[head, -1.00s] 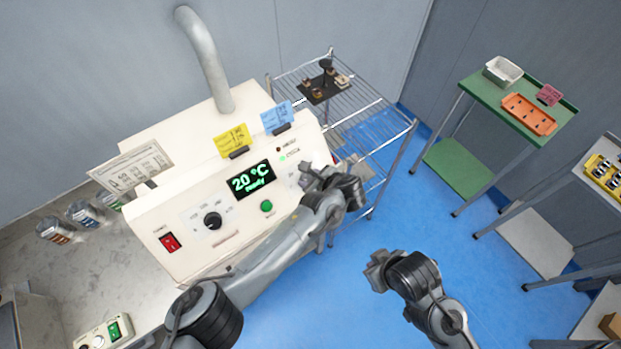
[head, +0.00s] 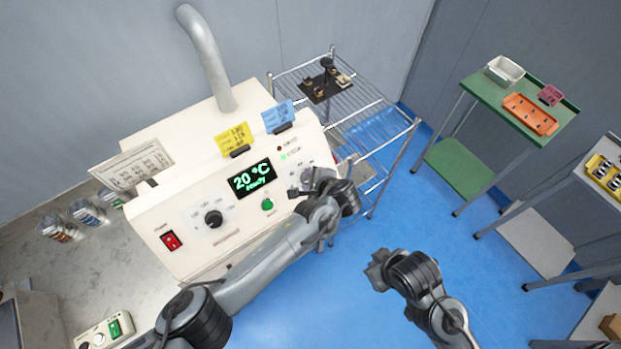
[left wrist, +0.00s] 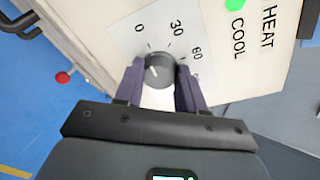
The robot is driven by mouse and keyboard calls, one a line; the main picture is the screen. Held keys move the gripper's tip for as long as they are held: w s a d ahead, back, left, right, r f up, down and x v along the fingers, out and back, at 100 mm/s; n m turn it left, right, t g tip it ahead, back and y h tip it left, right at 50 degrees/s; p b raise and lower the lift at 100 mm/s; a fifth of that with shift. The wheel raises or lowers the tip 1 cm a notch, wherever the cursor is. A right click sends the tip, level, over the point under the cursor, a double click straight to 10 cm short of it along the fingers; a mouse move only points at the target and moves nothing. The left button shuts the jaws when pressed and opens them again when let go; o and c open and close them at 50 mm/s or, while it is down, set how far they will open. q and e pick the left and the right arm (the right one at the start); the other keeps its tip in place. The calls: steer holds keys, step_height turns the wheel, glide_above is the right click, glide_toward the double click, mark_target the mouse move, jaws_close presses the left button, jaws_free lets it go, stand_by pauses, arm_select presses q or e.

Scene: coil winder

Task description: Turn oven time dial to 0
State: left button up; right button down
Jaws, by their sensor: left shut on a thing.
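The oven time dial (left wrist: 159,68) is a round dark knob on a white plate marked 0, 30 and 60 in the left wrist view. My left gripper (left wrist: 160,80) is shut on it, one finger on each side. A pale pointer mark shows on the knob, but its exact setting is hard to read. In the head view my left gripper (head: 303,186) is at the right end of the cream oven's (head: 195,255) front panel and hides most of the dial. My right gripper (head: 376,266) hangs over the blue floor, away from the oven; its finger opening is unclear.
The panel also has another black dial (head: 213,219), a red switch (head: 171,240), a green button (head: 267,205) and a display (head: 252,179) reading 20 °C. A wire rack (head: 350,115) stands right of the oven. The floor in front is clear.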

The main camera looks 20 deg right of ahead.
stand_by(0.5)
arm_select(q)
steer(key=o, duration=1.1)
steer(key=shift+c, duration=0.2)
steer(key=shift+s+d+r, duration=0.1)
steer(key=shift+s+r, duration=0.3)
steer(key=v, duration=0.9)
steer(key=shift+s+r, duration=0.2)
steer(key=shift+s, duration=0.15)
steer(key=shift+n, duration=0.3)
